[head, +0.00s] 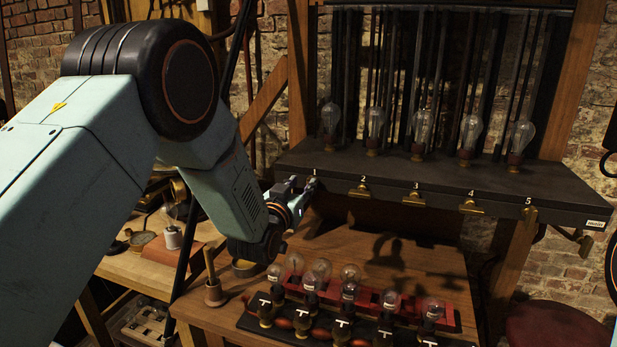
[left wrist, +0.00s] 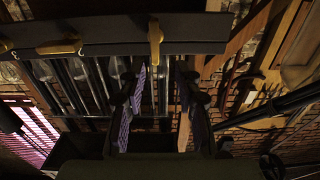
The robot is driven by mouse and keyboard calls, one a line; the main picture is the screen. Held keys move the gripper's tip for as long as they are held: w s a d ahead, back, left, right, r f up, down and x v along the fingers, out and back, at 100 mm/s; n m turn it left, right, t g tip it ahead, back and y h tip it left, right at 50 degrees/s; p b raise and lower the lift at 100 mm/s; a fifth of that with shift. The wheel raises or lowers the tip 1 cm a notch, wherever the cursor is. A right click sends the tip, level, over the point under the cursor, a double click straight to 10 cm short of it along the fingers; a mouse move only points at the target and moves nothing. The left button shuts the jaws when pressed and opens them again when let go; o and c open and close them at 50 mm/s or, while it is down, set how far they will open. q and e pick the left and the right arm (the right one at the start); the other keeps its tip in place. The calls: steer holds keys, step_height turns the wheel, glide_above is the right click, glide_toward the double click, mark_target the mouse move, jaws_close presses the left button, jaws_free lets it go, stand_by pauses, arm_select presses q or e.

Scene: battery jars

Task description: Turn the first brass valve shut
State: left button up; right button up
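The first brass valve (left wrist: 155,42) is on the front edge of the dark shelf (left wrist: 205,35). In the left wrist view its handle stands crosswise to the edge, in line with the gap between my fingers. In the head view my left gripper (head: 301,187) is at the shelf edge by the number 1 and hides this valve. In the left wrist view the gripper (left wrist: 160,85) is open, its fingers apart with nothing clearly between them; contact with the valve cannot be told. The second valve (head: 360,190) lies along the edge. My right gripper is not in view.
The third (head: 413,200) and fourth (head: 470,208) valves lie along the edge; the fifth (head: 530,215) looks upright. Glass bulbs (head: 422,127) stand on the shelf. Below, a wooden bench (head: 215,318) holds a row of bulbs (head: 349,282) and a wooden-handled tool (head: 212,285).

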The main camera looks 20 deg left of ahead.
mark_target(309, 177)
arm_select(q)
steer(key=w, duration=0.2)
steer(key=w+d, duration=0.1)
steer(key=w, duration=0.1)
steer(key=shift+w+a+f, duration=0.1)
steer(key=shift+w+a, duration=0.2)
steer(key=shift+w, duration=0.25)
steer(key=shift+s+d+r, duration=0.1)
steer(key=shift+d+r, duration=0.15)
steer(key=shift+d, duration=0.05)
steer(key=shift+w+a+f, duration=0.2)
steer(key=c, duration=0.4)
steer(key=shift+d+r, duration=0.1)
steer(key=shift+d, duration=0.05)
jaws_close()
